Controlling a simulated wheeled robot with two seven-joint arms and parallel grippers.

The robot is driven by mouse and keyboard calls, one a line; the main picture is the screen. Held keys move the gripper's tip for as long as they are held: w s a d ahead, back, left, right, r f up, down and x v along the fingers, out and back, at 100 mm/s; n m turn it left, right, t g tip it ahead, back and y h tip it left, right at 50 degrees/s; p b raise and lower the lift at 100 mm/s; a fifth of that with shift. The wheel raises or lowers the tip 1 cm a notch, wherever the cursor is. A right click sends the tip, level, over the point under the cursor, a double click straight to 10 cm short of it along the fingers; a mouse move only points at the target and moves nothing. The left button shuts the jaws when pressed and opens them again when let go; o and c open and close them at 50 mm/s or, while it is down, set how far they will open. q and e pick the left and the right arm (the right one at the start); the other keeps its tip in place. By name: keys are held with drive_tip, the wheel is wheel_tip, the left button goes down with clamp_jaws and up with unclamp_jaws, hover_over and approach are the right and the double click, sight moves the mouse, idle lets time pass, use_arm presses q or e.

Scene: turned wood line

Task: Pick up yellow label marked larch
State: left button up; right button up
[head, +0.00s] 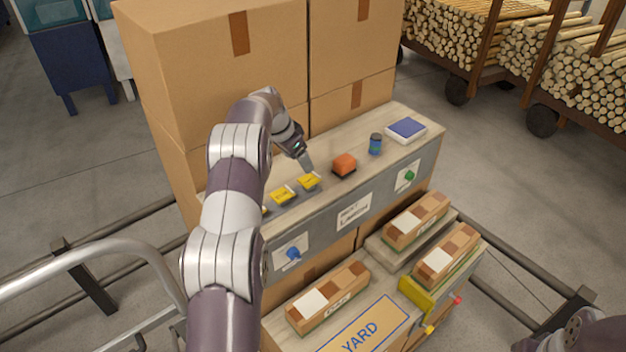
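Two yellow labels lie in a row on the upper shelf, one on the right (309,181) and one in the middle (282,195). A sliver of another yellow piece (264,210) shows at the left, mostly hidden by my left arm. The writing on the labels is too small to read, so I cannot tell which says larch. My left gripper (307,166) points down just above and behind the right yellow label. Its fingers show as a narrow grey shape, and I cannot tell whether they are open or touch the label. My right gripper is out of view.
On the shelf (396,124) stand an orange block (344,165), a blue-green can (375,144) and a blue-topped box (406,130). Tall cardboard boxes (220,60) rise behind. A metal rail (90,262) curves at the left.

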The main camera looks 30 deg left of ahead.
sight(310, 179)
use_arm(q)
drive_tip(key=p+x, duration=0.4)
drive_tip(key=x, duration=0.4)
drive_tip(key=shift+w+a+p, duration=0.1)
drive_tip(key=shift+w+p, duration=0.05)
drive_tip(key=shift+p, duration=0.2)
drive_tip(key=shift+f, duration=0.35)
drive_tip(key=c, duration=1.1)
drive_tip(key=shift+c, duration=0.5)
